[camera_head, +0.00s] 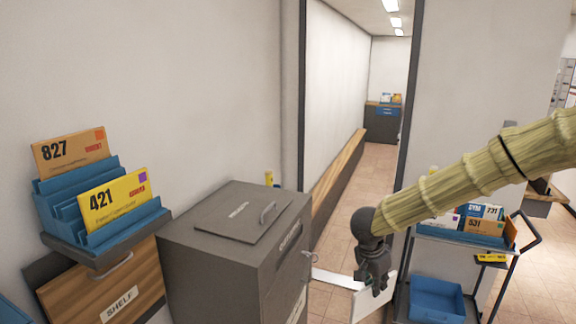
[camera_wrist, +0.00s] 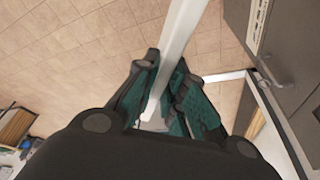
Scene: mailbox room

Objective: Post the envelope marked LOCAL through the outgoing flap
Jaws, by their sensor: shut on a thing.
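My gripper (camera_head: 376,284) is shut on a white envelope (camera_head: 372,300), at the lower right of centre in the head view. Its marking cannot be read. In the wrist view the envelope (camera_wrist: 184,28) shows almost edge-on as a long pale strip between the two fingers (camera_wrist: 165,72). A dark grey cabinet (camera_head: 210,265) stands left of my gripper, with a handled lid on top. A flap (camera_head: 289,238) with a small label is on its right-facing side, seen at a steep angle. The envelope is apart from the cabinet, to its right.
Blue racks (camera_head: 130,229) with envelopes 827 and 421 sit on a wooden shelf unit (camera_head: 105,287) at left. A cart (camera_head: 455,240) with envelopes and a blue bin (camera_head: 436,300) stands at right. Tiled floor (camera_head: 330,260) lies open between cabinet and cart.

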